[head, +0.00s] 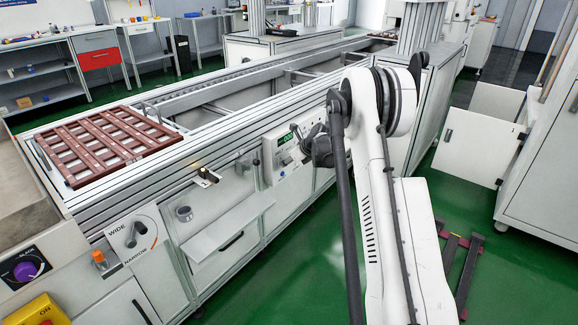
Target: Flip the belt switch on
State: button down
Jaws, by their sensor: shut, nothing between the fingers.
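A white control panel (277,152) with a lit green display (286,138) is set in the conveyor's front side, near the middle of the head view. A yellow box (38,311) marked "ON" is at the bottom left corner, cut off by the frame edge. I cannot tell which of these carries the belt switch; no switch lever shows clearly. My gripper (298,134) is shut and empty, in front of the panel's right part and hiding some of it. I cannot tell whether it touches the panel.
The conveyor carries a brown slatted tray (100,147) at its left end. A wide/narrow selector plate (133,238), a purple knob (26,271) and an orange button (98,256) are at lower left. A white shelf (232,227) juts out below the conveyor.

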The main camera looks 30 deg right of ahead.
jog(key=shift+w, duration=0.15)
dwell(0.3)
jog(key=shift+a+r+p, duration=0.1)
jog(key=shift+r+p, duration=0.3)
jog(key=shift+r, duration=0.4)
jog(key=s+f+p+v, duration=0.1)
jog(key=v, duration=0.5)
jog(key=d+f+p+v, duration=0.1)
jog(key=p+v, duration=0.1)
jog(key=v, duration=0.5)
jog(key=shift+s, duration=0.4)
